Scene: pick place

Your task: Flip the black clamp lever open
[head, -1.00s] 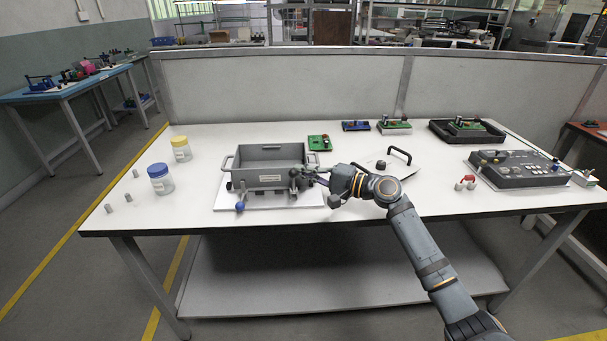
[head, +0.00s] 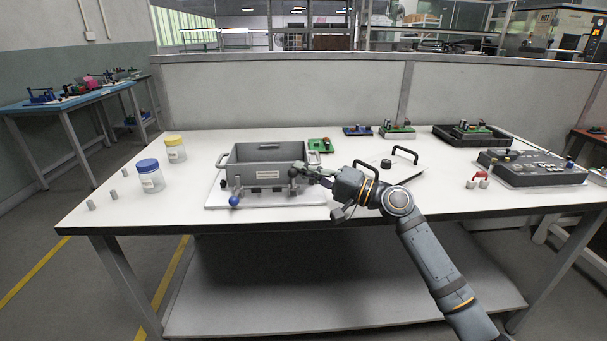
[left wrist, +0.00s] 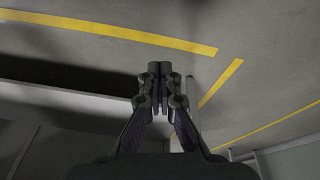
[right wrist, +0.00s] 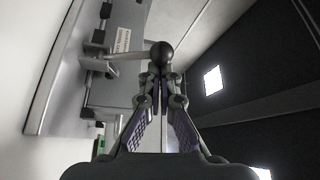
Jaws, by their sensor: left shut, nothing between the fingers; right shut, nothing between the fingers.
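The grey metal box (head: 268,173) stands on a white base plate. The black clamp lever's round black knob (right wrist: 162,54) sits at the end of a pale rod that runs left to the box side in the right wrist view. In the head view this knob (head: 293,172) is at the box's front right corner. My right gripper (right wrist: 160,78) is shut and empty, its tips at or very near the knob; contact cannot be told. It also shows in the head view (head: 308,172). My left gripper (left wrist: 160,72) is shut and empty, with floor behind it.
A blue-knobbed lever (head: 234,201) is at the box's front left. Blue-lidded (head: 150,178) and yellow-lidded (head: 175,150) jars stand left. A handled lid plate (head: 403,168) lies right, behind my right arm. A control box (head: 530,168) stands far right.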

